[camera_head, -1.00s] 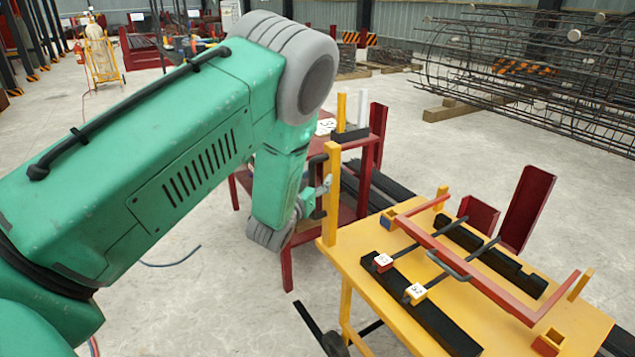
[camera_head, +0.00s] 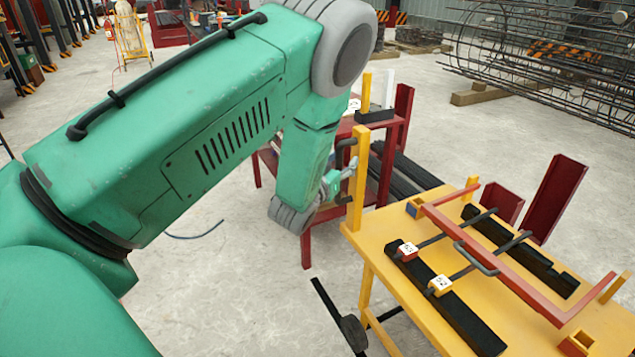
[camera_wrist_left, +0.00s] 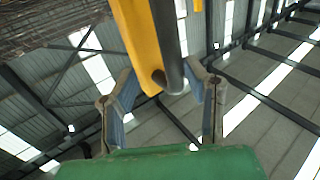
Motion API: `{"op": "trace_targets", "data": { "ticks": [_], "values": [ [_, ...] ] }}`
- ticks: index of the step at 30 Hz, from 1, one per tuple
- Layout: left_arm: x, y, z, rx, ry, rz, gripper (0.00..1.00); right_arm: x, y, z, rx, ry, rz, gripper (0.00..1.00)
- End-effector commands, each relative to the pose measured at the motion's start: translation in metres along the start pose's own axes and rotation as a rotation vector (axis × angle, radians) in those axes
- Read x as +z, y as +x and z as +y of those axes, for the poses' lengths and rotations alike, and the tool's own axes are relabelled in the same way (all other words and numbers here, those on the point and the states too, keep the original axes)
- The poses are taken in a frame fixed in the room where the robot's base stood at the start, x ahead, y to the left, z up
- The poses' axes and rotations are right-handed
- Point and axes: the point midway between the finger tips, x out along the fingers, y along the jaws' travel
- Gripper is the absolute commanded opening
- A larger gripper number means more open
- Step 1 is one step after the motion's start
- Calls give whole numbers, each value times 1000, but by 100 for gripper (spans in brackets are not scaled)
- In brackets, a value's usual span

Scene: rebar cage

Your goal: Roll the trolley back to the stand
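The trolley (camera_head: 385,245) is a yellow table on legs, at lower right in the head view, with a dark wheel (camera_head: 353,333) low down. A yellow post (camera_head: 361,160) with a dark handle bar (camera_head: 341,155) rises at its near left corner. The red stand (camera_head: 307,250) is just behind the trolley. My left gripper (camera_head: 347,178) is beside the post at the handle. In the left wrist view its two fingers stand apart, on either side of the yellow post (camera_wrist_left: 140,45) and dark bar (camera_wrist_left: 168,45), with gaps visible. My right gripper is out of view.
Dark slotted bars (camera_head: 455,310), a red frame (camera_head: 490,255) and white tags lie on the trolley. Red uprights (camera_head: 553,200) stand behind it. A rebar cage (camera_head: 545,70) is at the back right. The floor left of the trolley is mostly open, with a thin cable.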

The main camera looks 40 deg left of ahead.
Motion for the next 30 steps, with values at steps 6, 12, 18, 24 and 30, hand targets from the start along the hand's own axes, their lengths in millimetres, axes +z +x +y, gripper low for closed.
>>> {"op": "trace_targets", "data": {
  "ticks": [6, 12, 18, 24, 30],
  "values": [
    [1, -16, -2, -2, -3, -5, 38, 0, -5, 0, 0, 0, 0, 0],
    [3, -30, -5, -5, -4, -7, 38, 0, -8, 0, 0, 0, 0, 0],
    [3, -44, -6, -6, -4, -6, 38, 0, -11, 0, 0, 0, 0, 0],
    [2, -58, -5, -7, -2, -8, 38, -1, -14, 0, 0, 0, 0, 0],
    [2, -72, -5, -6, -3, -7, 38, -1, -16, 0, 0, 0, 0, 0]
  ]
}}
